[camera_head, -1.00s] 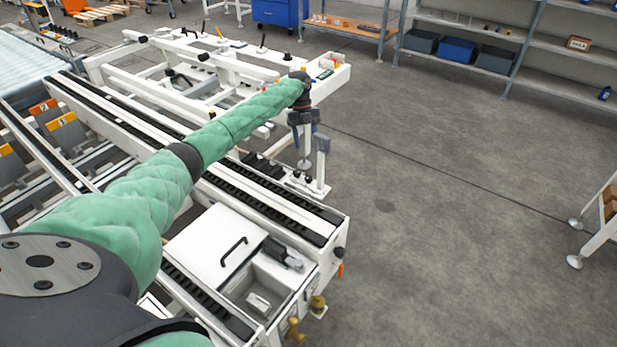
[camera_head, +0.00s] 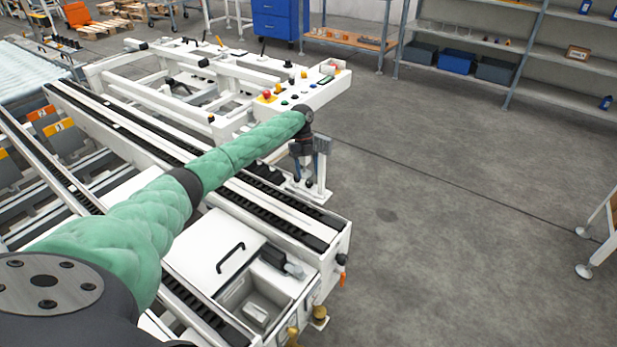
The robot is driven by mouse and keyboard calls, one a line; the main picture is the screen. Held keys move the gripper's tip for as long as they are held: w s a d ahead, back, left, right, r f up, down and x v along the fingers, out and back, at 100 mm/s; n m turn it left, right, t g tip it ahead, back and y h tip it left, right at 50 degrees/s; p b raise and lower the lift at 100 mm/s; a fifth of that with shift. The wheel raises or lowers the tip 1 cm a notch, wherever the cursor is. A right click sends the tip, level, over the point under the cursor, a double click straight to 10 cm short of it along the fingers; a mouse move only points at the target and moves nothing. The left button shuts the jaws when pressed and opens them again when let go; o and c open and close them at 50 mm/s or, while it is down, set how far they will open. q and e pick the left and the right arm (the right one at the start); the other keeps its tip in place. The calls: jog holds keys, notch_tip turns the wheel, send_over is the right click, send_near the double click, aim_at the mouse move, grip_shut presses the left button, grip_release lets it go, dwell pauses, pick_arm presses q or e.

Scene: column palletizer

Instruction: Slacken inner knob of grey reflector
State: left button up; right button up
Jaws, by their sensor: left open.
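A grey block (camera_head: 322,146), which looks like the grey reflector, sits on top of a white upright post at the near end of the conveyor frame. Small dark knobs show low by the post, one of them at its foot (camera_head: 309,183); I cannot tell which is the inner knob. My left gripper (camera_head: 303,176) points down just left of the post, low over its base. It is open, and its fingers are small and partly merge with the parts behind. I cannot tell whether it touches a knob. My right gripper is out of view.
The white conveyor frame with black chain tracks (camera_head: 270,206) lies below my left arm. A white control panel (camera_head: 318,92) with coloured buttons stands behind the gripper. An open compartment with a lid (camera_head: 214,250) is nearer.

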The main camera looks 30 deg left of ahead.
aim_at(309, 181)
pick_arm(q)
jog(key=shift+x, duration=1.5)
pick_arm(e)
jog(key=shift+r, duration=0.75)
pick_arm(q)
jog(key=c, duration=1)
